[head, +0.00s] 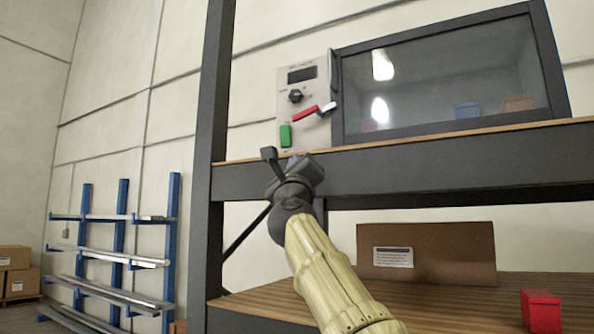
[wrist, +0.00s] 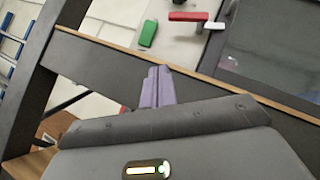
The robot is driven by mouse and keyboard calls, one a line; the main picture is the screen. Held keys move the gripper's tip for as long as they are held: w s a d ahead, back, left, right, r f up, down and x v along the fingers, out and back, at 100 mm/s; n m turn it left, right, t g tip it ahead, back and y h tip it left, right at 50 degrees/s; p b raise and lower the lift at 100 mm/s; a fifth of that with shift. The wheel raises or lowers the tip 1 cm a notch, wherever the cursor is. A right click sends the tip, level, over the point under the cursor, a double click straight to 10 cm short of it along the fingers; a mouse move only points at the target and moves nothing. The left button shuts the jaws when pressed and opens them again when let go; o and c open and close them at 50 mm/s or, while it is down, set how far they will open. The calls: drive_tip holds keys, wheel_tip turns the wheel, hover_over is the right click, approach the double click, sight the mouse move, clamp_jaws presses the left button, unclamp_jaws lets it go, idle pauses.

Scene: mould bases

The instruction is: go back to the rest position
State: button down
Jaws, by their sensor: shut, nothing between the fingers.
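My gripper (head: 300,160) is raised in front of the dark edge of the upper shelf, at the end of my pale yellow arm. In the wrist view its two purple fingers (wrist: 157,88) are together with nothing between them. Behind and above it is a control panel (head: 285,72) with a dark display, a round knob, a red-and-white lever (head: 312,112) and a green block (head: 286,135). The lever and the green block also show in the wrist view, above the fingertips. The fingers look apart from both.
A glass-fronted cabinet (head: 440,130) stands on the upper shelf (head: 430,180) right of the panel. The lower wooden shelf (head: 440,300) holds a brown board with a label (head: 428,252) and a red box (head: 541,311). A blue rack (head: 118,235) and cartons (head: 15,258) stand left.

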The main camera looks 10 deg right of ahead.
drive_tip(key=shift+s+a+f, duration=0.1)
drive_tip(key=shift+s+f, duration=0.05)
drive_tip(key=shift+f, duration=0.1)
drive_tip(key=shift+w, duration=0.2)
